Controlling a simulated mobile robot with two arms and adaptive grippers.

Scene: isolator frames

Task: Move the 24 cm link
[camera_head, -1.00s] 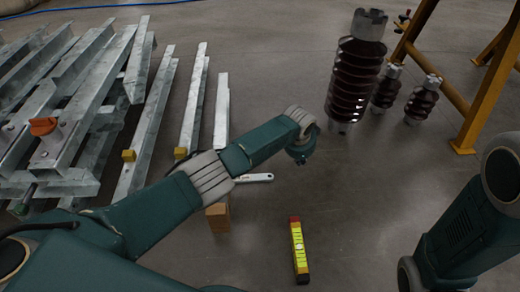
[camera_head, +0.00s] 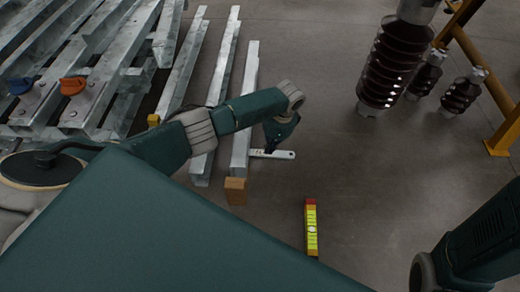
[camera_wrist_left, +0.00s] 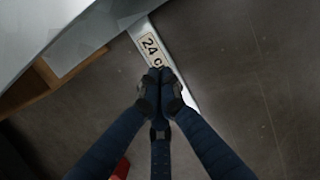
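The 24 cm link (camera_head: 259,153) is a flat pale bar low over or on the grey floor in the head view; I cannot tell whether it touches the floor. Its label, reading "24 c" before my fingers cover the rest, shows in the left wrist view (camera_wrist_left: 152,48). My left gripper (camera_head: 285,151) points down at the link's right part. In the left wrist view its dark fingers (camera_wrist_left: 161,78) come together on the link, which shows on both sides of them. My right gripper is out of view; only part of my right arm shows at lower right.
A wooden block (camera_head: 235,191) stands close by, with galvanized beams (camera_head: 243,110) to the left. A yellow spirit level (camera_head: 312,232) lies on the floor in front. Brown ribbed insulators (camera_head: 394,65) and a yellow frame (camera_head: 501,140) stand right. The middle floor is clear.

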